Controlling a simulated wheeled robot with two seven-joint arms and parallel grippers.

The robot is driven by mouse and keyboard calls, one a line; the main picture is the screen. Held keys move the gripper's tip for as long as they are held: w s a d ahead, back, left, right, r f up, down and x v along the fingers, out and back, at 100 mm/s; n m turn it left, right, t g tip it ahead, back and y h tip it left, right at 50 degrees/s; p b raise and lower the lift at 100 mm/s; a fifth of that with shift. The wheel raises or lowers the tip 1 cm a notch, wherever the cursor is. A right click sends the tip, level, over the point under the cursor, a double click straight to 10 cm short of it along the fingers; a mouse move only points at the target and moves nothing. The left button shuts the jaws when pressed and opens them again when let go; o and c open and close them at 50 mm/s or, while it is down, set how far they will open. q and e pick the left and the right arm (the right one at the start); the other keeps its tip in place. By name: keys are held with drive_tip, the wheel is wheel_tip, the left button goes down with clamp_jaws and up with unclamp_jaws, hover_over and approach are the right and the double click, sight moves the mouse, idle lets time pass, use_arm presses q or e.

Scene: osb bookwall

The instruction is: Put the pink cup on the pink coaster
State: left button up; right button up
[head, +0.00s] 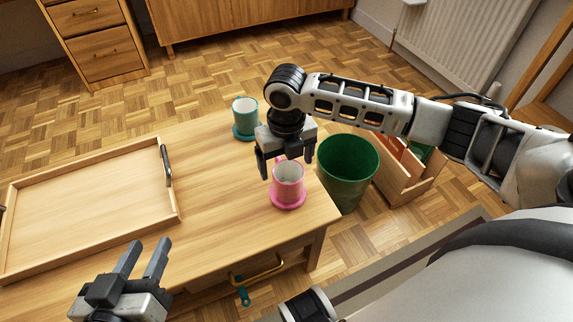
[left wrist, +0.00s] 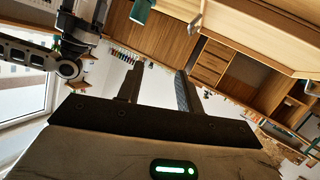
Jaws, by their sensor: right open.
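The pink cup (head: 288,183) stands upright on the pink coaster (head: 286,205) near the right end of the wooden table in the head view. My right gripper (head: 288,168) is open, its fingers pointing down just behind and above the cup; I cannot tell whether they touch it. My left gripper (head: 142,256) is open and empty over the table's front edge, its fingers pointing up and away. Its two fingers also show apart in the left wrist view (left wrist: 158,88), with nothing between them.
A teal cup (head: 245,110) sits on a teal coaster (head: 239,134) at the table's back edge. A wooden tray (head: 176,206) lies on the left. A green bin (head: 347,165) and a wooden crate (head: 397,190) stand on the floor to the right.

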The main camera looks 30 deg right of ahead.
wheel_tip(320, 180, up, 8)
drive_tip(key=p, duration=0.3)
drive_tip(key=s+a+f+m+t+y, duration=0.2)
drive_tip(key=s+a+f+m+y, duration=0.1)
drive_tip(key=a+m, duration=0.4)
drive_tip(key=s+a+f+m+t+y, duration=0.1)
drive_tip(key=s+a+f+m+y, duration=0.2)
drive_tip(key=a+m, duration=0.35)
use_arm(q)
drive_tip(key=shift+a+f+g+y, duration=0.25)
drive_tip(key=shift+f+g, duration=0.1)
drive_tip(key=shift+f, duration=0.2)
drive_tip(key=shift+a+f+g+y, duration=0.1)
drive_tip(key=shift+f+g+y, duration=0.15)
drive_tip(key=shift+f, duration=0.25)
drive_tip(key=shift+a+f+g+y, duration=0.2)
drive_tip(key=shift+f+g, duration=0.2)
drive_tip(key=shift+f, duration=0.15)
use_arm(e)
drive_tip(key=s+d+r+m+t, duration=0.1)
drive_tip(key=s+m+t, duration=0.1)
drive_tip(key=m, duration=0.7)
drive_tip(key=s+d+r+m+t, duration=0.1)
drive_tip(key=s+m+t, duration=0.2)
drive_tip(key=m, duration=0.7)
drive_tip(key=shift+s+t, duration=0.3)
drive_tip(key=shift+t, duration=1)
drive_tip(key=shift+r, duration=0.1)
